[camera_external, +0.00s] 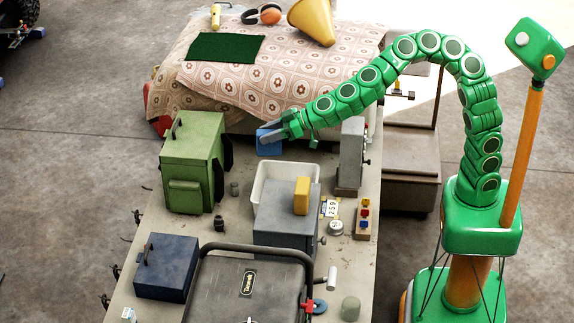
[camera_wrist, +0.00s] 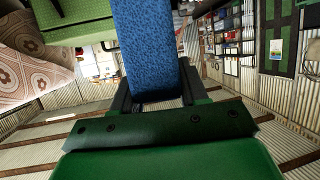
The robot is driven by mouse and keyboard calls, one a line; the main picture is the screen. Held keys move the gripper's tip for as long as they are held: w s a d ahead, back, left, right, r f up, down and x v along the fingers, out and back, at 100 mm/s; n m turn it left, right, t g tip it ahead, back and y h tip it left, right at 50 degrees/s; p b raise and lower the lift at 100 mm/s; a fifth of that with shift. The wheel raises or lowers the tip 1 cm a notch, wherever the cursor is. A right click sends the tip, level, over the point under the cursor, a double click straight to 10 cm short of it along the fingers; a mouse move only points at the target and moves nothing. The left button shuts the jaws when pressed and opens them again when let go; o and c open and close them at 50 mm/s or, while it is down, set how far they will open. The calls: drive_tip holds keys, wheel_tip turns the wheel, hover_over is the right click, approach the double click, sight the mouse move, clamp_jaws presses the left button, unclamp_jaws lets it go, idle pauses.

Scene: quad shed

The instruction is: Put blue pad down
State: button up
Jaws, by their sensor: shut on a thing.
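My gripper is shut on the pad's near end. I cannot tell how high the pad is above the bench.
A green box (camera_external: 190,165) stands left of the pad. A white bin (camera_external: 258,185) and grey box (camera_external: 286,222) stand nearer. A grey upright block (camera_external: 350,155) is at right. Behind is a cloth-covered table (camera_external: 300,70) with a dark green mat (camera_external: 224,47) and yellow cone (camera_external: 312,20).

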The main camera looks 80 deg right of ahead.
drive_tip(key=s+d+f+m+h, duration=0.2)
drive_tip(key=d+m+h, duration=0.45)
drive_tip(key=d, duration=0.65)
drive_tip(key=s+a+f, duration=0.7)
drive_tip(key=s+a, duration=0.3)
drive_tip(key=a, duration=0.2)
drive_tip(key=s+a+f+n, duration=0.1)
drive_tip(key=s+a+f, duration=0.6)
drive_tip(key=s+a, duration=0.3)
drive_tip(key=shift+s+a+y, duration=0.25)
drive_tip(key=shift+a+y, duration=0.1)
drive_tip(key=shift+a, duration=0.85)
drive_tip(key=shift+s+a+n, duration=0.15)
drive_tip(key=shift+a+n, duration=0.05)
drive_tip(key=shift+n, duration=0.05)
drive_tip(key=s+a+n+y, duration=0.1)
drive_tip(key=s+a+y, duration=0.1)
drive_tip(key=a, duration=0.7)
drive_tip(key=s+a+n+y, duration=0.1)
drive_tip(key=s+a+n, duration=0.1)
drive_tip(key=a, duration=0.6)
drive_tip(key=shift+w+a+f, duration=0.1)
drive_tip(key=shift+a+f, duration=0.05)
drive_tip(key=shift+f, duration=4.1)
